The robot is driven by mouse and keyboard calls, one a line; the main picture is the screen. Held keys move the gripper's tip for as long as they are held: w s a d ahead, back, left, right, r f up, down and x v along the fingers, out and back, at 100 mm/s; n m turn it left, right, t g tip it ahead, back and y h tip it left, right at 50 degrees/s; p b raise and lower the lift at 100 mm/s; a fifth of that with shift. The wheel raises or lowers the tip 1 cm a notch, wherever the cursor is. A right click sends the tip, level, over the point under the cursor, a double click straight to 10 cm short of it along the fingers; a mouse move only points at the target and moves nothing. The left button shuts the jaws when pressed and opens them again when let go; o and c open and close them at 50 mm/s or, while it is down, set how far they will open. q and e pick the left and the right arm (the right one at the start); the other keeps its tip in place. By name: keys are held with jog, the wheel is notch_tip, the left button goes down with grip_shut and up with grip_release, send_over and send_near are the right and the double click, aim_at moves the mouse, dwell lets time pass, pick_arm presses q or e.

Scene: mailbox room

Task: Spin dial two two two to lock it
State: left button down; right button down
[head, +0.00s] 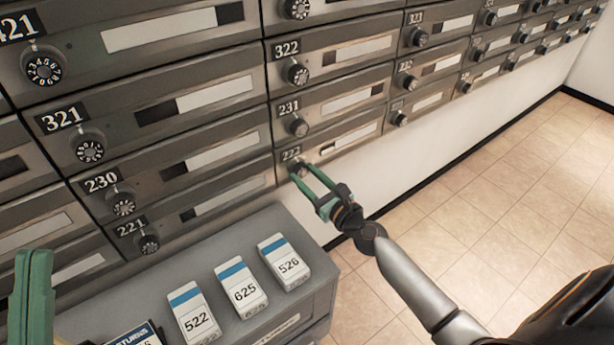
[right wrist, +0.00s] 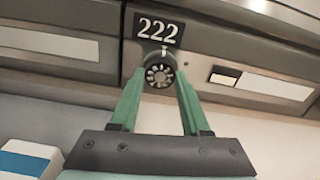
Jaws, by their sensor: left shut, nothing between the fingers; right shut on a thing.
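The mailbox labelled 222 (head: 345,142) is in the bottom row of the wall of boxes in the head view. Its number plate (right wrist: 158,27) shows above a round dark dial (right wrist: 159,75) with a light marked face in the right wrist view. My right gripper (head: 302,174) reaches this dial, its two green fingers (right wrist: 158,90) on either side of it and shut on it. In the head view the fingers partly hide the dial. My left gripper (head: 32,290) is at the lower left of the head view, shut and empty, away from the mailboxes' dials.
A grey cabinet (head: 215,262) stands below the boxes, with white blue-striped boxes marked 522 (head: 194,312), 625 (head: 241,288) and 526 (head: 284,262) on top. Other dials, such as those of 231 (head: 298,126) and 221 (head: 148,244), are close by. The tiled floor (head: 510,205) at right is clear.

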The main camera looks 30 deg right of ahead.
jog(key=shift+c, duration=1.9)
grip_release()
jog(key=s+d+b, duration=0.1)
jog(key=s+b, duration=0.1)
jog(key=s, duration=1)
jog(key=shift+s+d, duration=0.2)
jog(key=shift+d, duration=0.2)
